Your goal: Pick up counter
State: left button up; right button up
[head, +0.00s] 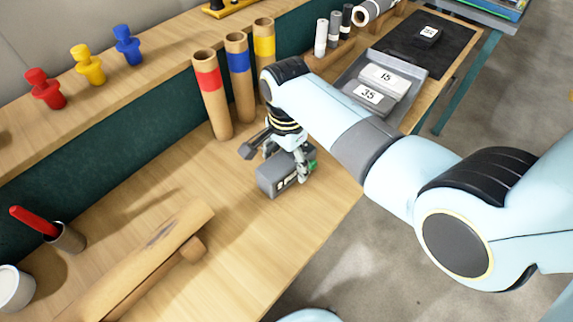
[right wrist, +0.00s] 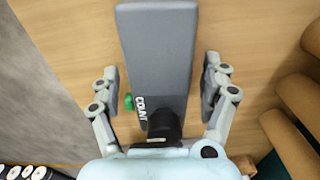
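The counter (head: 272,180) is a grey box with a green knob on its side. It lies on the wooden bench in the head view, under my right gripper (head: 286,158). In the right wrist view the counter (right wrist: 158,50) lies lengthwise between the two fingers of the right gripper (right wrist: 160,88), with a dark round part at its near end and white letters beside it. The fingers are spread, with a visible gap on each side of the box. My left gripper is in neither view.
Cardboard tubes with red (head: 212,95), blue (head: 240,85) and yellow (head: 264,55) bands stand behind the gripper. A grey tray (head: 419,73) holds blocks marked 15 and 35. A wooden roll (head: 150,258) lies front left. The bench between roll and counter is clear.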

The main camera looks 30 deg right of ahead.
jog(key=c, duration=1.4)
jog(key=shift+c, duration=0.5)
jog(key=shift+r, duration=0.1)
